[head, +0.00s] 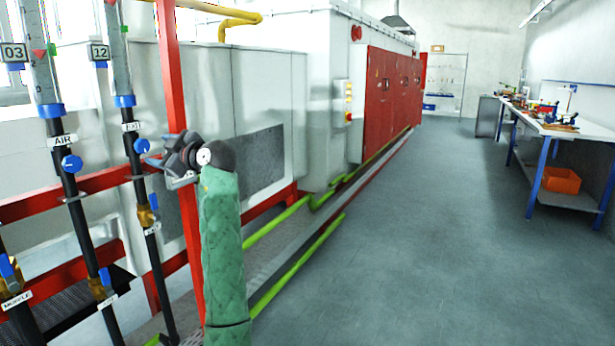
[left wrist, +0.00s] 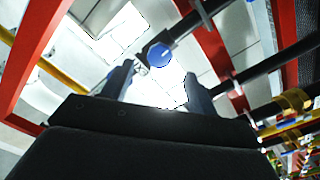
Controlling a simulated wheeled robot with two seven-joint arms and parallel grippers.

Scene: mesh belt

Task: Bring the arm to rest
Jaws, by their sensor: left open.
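My left arm, in a green quilted sleeve, rises at the centre left of the head view. Its left gripper (head: 160,168) is turned toward the pipes, close to the EXIT pipe and its blue knob (head: 141,146). In the left wrist view the left gripper (left wrist: 158,90) has its two fingers apart, with nothing held between them. A blue round knob (left wrist: 159,54) shows beyond the fingertips there; I cannot tell the exact gap. My right gripper is not in view.
A red upright post (head: 178,90) stands right behind the gripper. The AIR pipe (head: 78,215) with its blue knob (head: 72,164) stands to the left. Open grey floor (head: 410,240) lies to the right, with a workbench (head: 560,130) and an orange bin (head: 561,180) beyond.

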